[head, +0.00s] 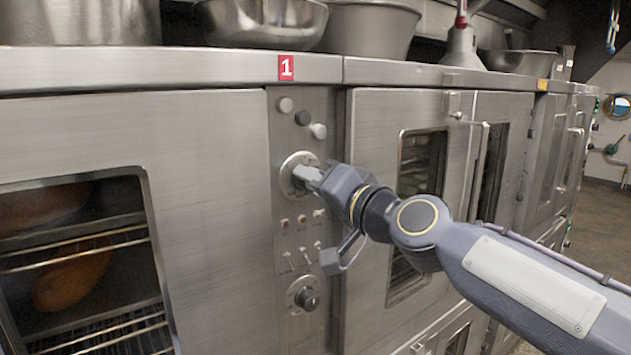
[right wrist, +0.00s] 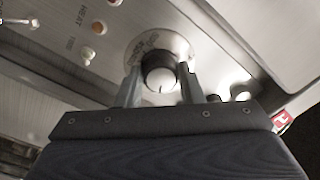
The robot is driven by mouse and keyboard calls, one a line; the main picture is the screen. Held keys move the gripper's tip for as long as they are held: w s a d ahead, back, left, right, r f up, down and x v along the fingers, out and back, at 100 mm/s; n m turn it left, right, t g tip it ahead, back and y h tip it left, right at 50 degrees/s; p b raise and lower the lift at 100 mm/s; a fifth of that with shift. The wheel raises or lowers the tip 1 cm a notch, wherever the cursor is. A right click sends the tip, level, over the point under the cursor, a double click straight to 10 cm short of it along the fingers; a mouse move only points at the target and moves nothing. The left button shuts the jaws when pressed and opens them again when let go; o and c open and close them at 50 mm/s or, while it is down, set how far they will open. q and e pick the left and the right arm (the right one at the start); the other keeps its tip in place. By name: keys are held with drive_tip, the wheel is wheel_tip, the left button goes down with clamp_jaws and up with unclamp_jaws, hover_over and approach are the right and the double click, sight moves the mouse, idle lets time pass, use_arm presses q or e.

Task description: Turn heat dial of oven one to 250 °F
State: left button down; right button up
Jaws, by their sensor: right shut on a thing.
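The heat dial of oven one is a round knob on a pale ring plate (head: 291,172) in the upper part of the control panel, below the red "1" label (head: 286,67). My right gripper (head: 307,177) reaches it from the right and is shut on the knob, hiding most of it in the head view. In the right wrist view the knob (right wrist: 160,77) sits between the two fingers of the right gripper (right wrist: 160,88), with a dark line on its face. The ring's markings are too blurred to read the setting. My left gripper is not in view.
Below on the panel (head: 300,240) are small lights, toggle switches and a second, dark knob (head: 306,298). Round buttons (head: 302,117) sit above the dial. Oven doors with windows stand on both sides; bread (head: 72,275) shows in the left one. Metal bowls (head: 262,22) stand on top.

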drive_tip(key=shift+m, duration=1.1)
drive_tip(key=o, duration=1)
drive_tip(key=v, duration=0.7)
drive_tip(key=shift+s+d+b, duration=0.2)
drive_tip(key=shift+s+b, duration=0.1)
drive_tip(key=shift+s, duration=0.05)
drive_tip(key=shift+f, duration=0.1)
